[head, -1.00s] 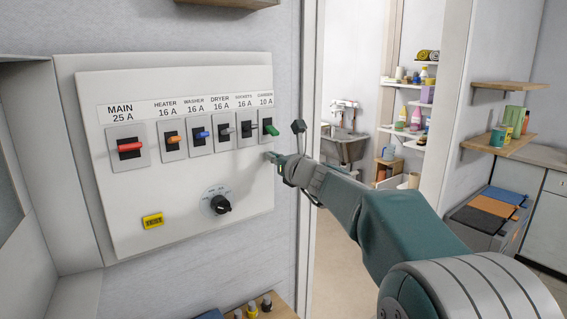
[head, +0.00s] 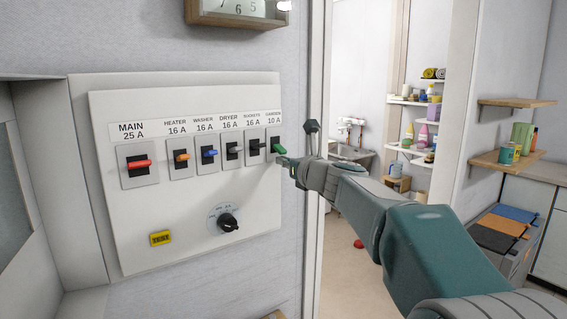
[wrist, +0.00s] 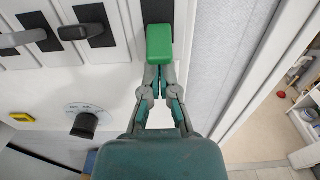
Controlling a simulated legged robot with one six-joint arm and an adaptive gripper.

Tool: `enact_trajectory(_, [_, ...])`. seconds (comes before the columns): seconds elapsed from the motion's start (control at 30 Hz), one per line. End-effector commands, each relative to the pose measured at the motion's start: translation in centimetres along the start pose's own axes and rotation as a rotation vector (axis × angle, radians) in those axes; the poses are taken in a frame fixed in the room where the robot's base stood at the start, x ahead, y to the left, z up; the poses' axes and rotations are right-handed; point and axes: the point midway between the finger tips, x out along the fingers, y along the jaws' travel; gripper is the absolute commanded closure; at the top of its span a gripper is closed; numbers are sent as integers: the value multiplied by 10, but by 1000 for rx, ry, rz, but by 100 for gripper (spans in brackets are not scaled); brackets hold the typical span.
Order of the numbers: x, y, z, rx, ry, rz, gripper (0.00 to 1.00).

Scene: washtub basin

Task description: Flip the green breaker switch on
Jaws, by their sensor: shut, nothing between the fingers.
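The green breaker switch (head: 279,149) is the rightmost of the row on the white panel, under the label GARDEN 10 A. In the wrist view its green handle (wrist: 159,43) covers the lower end of its black slot. My gripper (head: 284,161) is shut and empty, just below the green handle. In the wrist view the closed fingertips (wrist: 159,70) meet the handle's lower edge; I cannot tell whether they touch it. The arm reaches in from the right and hides part of the panel's right edge.
The red main switch (head: 139,164) and orange, blue and dark switches stand left of the green one. A black rotary knob (head: 229,223) and a yellow label (head: 160,238) sit lower on the panel. A door frame (head: 318,80) rises close to the right. A clock box (head: 238,12) hangs above.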

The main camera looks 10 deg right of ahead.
Motion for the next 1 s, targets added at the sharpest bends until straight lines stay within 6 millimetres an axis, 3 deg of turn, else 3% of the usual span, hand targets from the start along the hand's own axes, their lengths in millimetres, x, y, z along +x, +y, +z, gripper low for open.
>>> enact_trajectory(1.0, [-3,0,5,-1,115,0,100])
